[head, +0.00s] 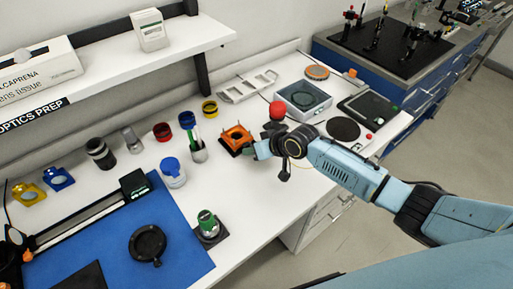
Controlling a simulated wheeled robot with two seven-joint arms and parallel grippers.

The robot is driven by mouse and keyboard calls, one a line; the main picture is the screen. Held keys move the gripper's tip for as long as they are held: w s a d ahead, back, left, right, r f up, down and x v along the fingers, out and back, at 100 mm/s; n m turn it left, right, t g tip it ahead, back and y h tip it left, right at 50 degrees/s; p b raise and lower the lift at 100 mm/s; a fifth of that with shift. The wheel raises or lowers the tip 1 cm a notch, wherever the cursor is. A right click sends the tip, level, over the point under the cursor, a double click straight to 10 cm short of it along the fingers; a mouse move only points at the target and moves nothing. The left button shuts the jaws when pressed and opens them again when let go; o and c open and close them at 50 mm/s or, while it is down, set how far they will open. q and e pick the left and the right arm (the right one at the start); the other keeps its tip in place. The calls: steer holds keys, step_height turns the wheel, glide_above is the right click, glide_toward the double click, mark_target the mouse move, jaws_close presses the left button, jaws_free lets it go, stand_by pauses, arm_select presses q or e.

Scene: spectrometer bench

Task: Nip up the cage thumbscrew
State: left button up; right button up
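An orange square mount (237,136) with a dark opening stands on the white bench, near the middle of the view. It may be the cage, but I cannot make out a thumbscrew on it at this size. My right gripper (252,149) comes in from the right and is at the mount's lower right side, touching or very close to it. Its fingertips are small and partly hidden by the mount and my wrist, so I cannot tell whether they are open or shut on anything. My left gripper is not in view.
A cup of tools (198,152), a red-capped item (277,111) and a glass-topped box (303,100) stand around the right gripper. A white-and-blue jar (173,172) and green-topped item (207,224) stand nearer. A blue mat (185,235) covers the left front. A shelf (120,62) overhangs the back.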

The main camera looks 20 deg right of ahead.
steer(key=p+v, duration=0.1)
steer(key=v, duration=1.2)
steer(key=shift+r, duration=0.15)
